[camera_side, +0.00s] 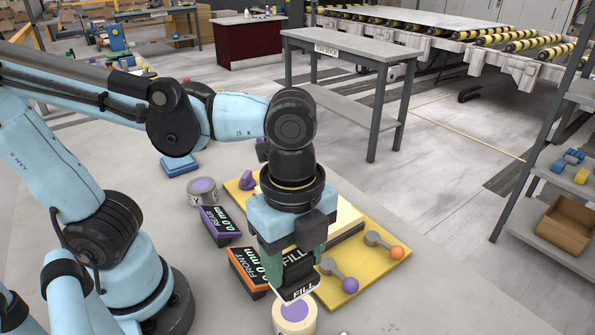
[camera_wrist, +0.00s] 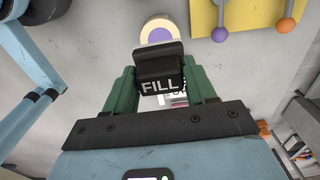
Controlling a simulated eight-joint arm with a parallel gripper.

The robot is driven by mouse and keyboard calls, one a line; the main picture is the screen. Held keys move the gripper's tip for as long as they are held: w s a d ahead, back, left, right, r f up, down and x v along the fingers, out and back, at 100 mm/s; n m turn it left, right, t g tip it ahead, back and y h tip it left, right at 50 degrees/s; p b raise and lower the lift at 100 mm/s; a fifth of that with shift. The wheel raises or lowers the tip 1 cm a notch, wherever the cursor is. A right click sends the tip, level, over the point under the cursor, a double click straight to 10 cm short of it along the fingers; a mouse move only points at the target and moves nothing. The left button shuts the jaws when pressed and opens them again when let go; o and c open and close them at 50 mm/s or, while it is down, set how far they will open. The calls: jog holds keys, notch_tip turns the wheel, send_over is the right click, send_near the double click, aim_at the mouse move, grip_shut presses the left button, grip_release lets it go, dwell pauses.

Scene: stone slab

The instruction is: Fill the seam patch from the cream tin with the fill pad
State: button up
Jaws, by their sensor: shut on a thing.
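My gripper (camera_side: 290,262) is shut on the fill pad (camera_side: 298,273), a dark block marked FILL. In the wrist view the pad (camera_wrist: 160,72) sits between the green fingers. The cream tin (camera_side: 294,327), with a purple filling, stands on the floor slab at the bottom of the side view, just in front of the pad. Its cream rim (camera_wrist: 146,25) shows beyond the pad in the wrist view. The pad overlaps the tin in both views; I cannot tell whether they touch. A cream slab (camera_side: 347,219) lies on the yellow board (camera_side: 376,262), partly behind my gripper; I cannot make out the seam patch.
Two levers with a purple knob (camera_side: 350,285) and an orange knob (camera_side: 397,253) are on the board. The FRONT display (camera_side: 247,272) and REAR display (camera_side: 219,224) both read 0.0 mm. A grey tin (camera_side: 202,197) with purple filling and a blue block (camera_side: 180,165) stand behind.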

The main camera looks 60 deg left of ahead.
aim_at(294, 288)
jog(key=shift+f, duration=2.85)
jog(key=shift+f, duration=0.6)
jog(key=shift+r, duration=3.55)
jog(key=shift+w, duration=0.1)
jog(key=w+a+r+n, duration=0.4)
jog(key=w+a+n, duration=1)
jog(key=n, duration=0.4)
jog(key=shift+m, duration=0.5)
jog(key=shift+w+a+f, duration=0.65)
jog(key=shift+w+f, duration=0.35)
jog(key=shift+f, duration=0.4)
jog(key=shift+w+a+f, duration=0.7)
jog(key=shift+w+f, duration=0.25)
jog(key=shift+f, duration=0.45)
jog(key=shift+w+a+f, duration=0.65)
jog(key=shift+w+f, duration=0.35)
jog(key=shift+f, duration=0.4)
